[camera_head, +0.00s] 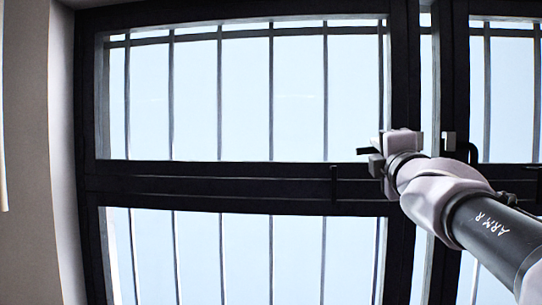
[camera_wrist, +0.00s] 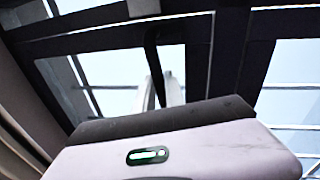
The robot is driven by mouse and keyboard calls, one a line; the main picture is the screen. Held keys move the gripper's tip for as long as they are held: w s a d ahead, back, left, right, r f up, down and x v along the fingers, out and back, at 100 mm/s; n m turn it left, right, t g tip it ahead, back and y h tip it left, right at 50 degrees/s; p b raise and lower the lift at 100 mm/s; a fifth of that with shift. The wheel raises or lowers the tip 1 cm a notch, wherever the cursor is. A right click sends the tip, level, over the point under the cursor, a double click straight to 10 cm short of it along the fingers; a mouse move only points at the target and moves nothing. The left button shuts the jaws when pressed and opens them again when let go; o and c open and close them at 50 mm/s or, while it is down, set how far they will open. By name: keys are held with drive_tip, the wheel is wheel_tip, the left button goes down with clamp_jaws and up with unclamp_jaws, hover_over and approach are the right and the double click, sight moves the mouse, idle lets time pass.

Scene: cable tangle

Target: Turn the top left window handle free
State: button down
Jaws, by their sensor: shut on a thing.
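The top left window (camera_head: 245,90) is a pale pane in a black frame, with bars behind it. At its lower right corner, my gripper (camera_head: 374,158) is shut on the window handle (camera_head: 363,151). Only a short dark end of the handle shows left of the jaws; the rest is hidden by my gripper. In the wrist view, a dark curved handle (camera_wrist: 153,62) runs from the frame down behind my gripper's pale housing.
A small dark upright handle (camera_head: 333,185) sits on the rail below, left of my gripper. A curved black handle (camera_head: 473,153) is on the right window, close to my arm. A pale wall (camera_head: 62,150) borders the frame at left.

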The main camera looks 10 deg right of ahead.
drive_tip(key=shift+r+m+h, duration=0.3)
drive_tip(key=shift+r+m, duration=0.2)
drive_tip(key=shift+m, duration=0.4)
drive_tip(key=shift+a+r, duration=0.1)
drive_tip(key=c, duration=1.4)
unclamp_jaws()
drive_tip(key=shift+w, duration=0.15)
